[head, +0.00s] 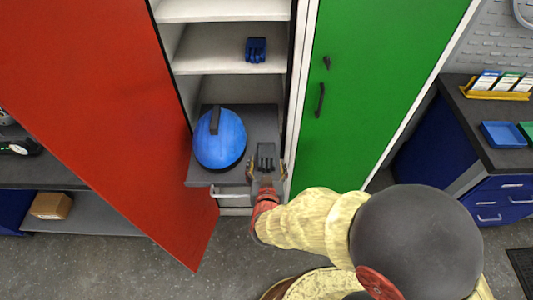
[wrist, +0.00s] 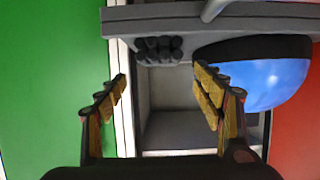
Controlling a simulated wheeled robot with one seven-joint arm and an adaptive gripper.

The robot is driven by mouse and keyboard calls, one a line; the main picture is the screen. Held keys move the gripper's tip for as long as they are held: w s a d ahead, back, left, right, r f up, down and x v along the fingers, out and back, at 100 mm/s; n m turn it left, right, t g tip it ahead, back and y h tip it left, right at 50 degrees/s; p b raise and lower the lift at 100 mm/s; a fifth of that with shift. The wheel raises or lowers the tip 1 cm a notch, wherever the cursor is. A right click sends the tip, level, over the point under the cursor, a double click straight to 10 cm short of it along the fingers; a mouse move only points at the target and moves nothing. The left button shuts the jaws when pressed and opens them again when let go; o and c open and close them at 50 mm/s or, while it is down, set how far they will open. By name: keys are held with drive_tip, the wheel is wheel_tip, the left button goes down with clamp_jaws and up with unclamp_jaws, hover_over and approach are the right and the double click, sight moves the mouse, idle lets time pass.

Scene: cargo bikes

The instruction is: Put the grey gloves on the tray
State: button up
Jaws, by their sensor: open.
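The grey gloves (head: 265,152) lie on the dark grey pull-out shelf (head: 203,175) of the open locker, right of the blue helmet. In the wrist view the gloves (wrist: 158,48) show as dark finger shapes at the shelf edge. My gripper (head: 266,170) is open and empty at the front of the shelf, close to the gloves. In the wrist view my gripper (wrist: 161,78) has its fingers spread wide, with the gloves beyond the gap between them. A blue tray (head: 503,135) lies on the workbench at the right, beside a green one (head: 527,130), cut off by the picture edge.
The blue helmet (head: 219,139) stands close left of my gripper. The red door (head: 100,110) is swung open at left; the green door (head: 365,80) is shut. Blue gloves (head: 256,49) lie on a higher shelf. A yellow rack (head: 496,95) stands behind the trays.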

drive_tip(key=p+v, duration=0.1)
drive_tip(key=v, duration=0.4)
wheel_tip(320, 180, up, 14)
drive_tip(key=w+g+y, duration=0.1)
drive_tip(key=g+y, duration=0.3)
drive_tip(key=s+d+r+g+h, duration=0.1)
drive_tip(key=s+d+r, duration=0.3)
drive_tip(key=s+d, duration=0.4)
drive_tip(key=s+d+r+g+h, duration=0.2)
drive_tip(key=s+d+r+g, duration=0.1)
drive_tip(key=s+d, duration=0.5)
drive_tip(key=shift+d+r+h, duration=0.3)
drive_tip(key=shift+d+r, duration=0.2)
drive_tip(key=shift+r, duration=0.35)
